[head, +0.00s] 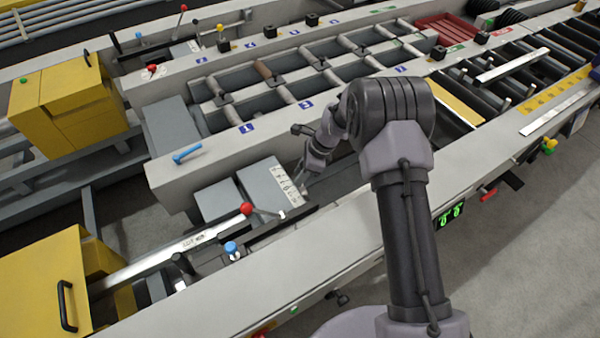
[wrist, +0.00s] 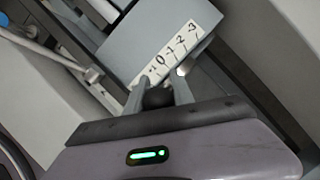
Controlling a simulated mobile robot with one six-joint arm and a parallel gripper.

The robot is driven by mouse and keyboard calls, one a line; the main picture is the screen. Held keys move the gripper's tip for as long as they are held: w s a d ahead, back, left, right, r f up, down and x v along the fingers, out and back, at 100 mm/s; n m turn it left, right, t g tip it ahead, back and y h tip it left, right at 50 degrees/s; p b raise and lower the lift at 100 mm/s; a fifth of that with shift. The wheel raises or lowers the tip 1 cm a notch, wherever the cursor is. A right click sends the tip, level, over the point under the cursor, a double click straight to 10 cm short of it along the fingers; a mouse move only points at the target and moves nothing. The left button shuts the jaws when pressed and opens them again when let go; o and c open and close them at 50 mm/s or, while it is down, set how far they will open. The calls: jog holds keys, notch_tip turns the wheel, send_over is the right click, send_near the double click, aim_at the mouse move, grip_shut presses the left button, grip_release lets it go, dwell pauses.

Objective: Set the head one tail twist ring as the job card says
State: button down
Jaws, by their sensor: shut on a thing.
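My gripper (head: 303,183) is at the right end of a grey block (head: 262,184) in the head view. In the wrist view its two fingers (wrist: 157,95) are closed around a dark rounded piece (wrist: 158,98); I cannot tell for sure that this is the twist ring. A white scale plate (wrist: 178,52) with black numbers and tick lines lies on the grey block just beyond the fingers. The scale also shows in the head view (head: 286,183). The fingers hide part of the dark piece, and any pointer on it is not clear. I see no readable job card.
A red-knobbed lever (head: 246,208) and a blue knob (head: 231,248) stand to the left of my gripper. A blue handle (head: 187,153) lies farther back. Yellow housings (head: 68,100) stand at left. A long pale rail (head: 250,300) runs along the front.

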jog(key=c, duration=1.1)
grip_release()
jog(key=shift+w, duration=0.1)
jog(key=p+v, duration=0.5)
jog(key=v, duration=1.2)
jog(key=shift+d+r, duration=0.1)
jog(key=shift+r, duration=0.05)
